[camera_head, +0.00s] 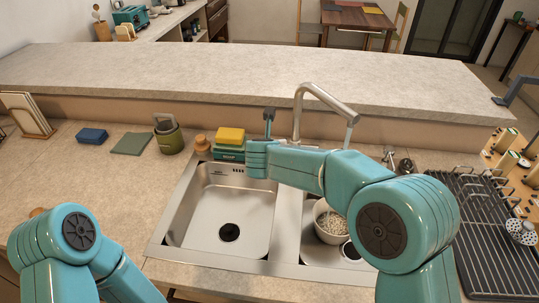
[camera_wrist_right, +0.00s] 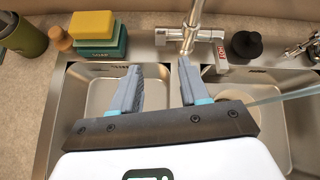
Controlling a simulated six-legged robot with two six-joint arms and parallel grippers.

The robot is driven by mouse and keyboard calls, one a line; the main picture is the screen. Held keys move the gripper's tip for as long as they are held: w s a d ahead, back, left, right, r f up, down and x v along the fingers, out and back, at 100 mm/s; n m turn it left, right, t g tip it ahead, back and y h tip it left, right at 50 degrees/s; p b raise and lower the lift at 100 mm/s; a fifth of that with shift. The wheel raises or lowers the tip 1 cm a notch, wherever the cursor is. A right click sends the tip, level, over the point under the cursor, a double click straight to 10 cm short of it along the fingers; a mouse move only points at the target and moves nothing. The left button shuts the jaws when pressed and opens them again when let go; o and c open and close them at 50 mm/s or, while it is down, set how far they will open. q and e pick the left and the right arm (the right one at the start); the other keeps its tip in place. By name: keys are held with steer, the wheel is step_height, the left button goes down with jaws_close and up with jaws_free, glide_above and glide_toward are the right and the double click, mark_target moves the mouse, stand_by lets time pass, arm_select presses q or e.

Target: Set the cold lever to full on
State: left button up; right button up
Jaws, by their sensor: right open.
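The chrome tap (camera_head: 318,96) stands behind the double sink, its spout reaching right; it also shows in the right wrist view (camera_wrist_right: 190,35). A short lever (camera_wrist_right: 162,37) sticks out on the tap's left side. The lever on its right side bears a red HOT label (camera_wrist_right: 221,55), so the left one appears to be the cold lever. My right gripper (camera_wrist_right: 160,65) is open and empty, its fingertips over the back of the sink, short of the left lever. In the head view my right arm hides the tap's base and levers. My left gripper is out of view.
A yellow sponge (camera_wrist_right: 92,24) on a green box (camera_wrist_right: 97,45) sits left of the tap. A bowl (camera_head: 331,222) lies in the right basin under a pale, water-like streak (camera_head: 348,136). A black dish rack (camera_head: 480,230) stands right. The left basin (camera_head: 225,205) is clear.

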steer(key=shift+v, duration=1.5)
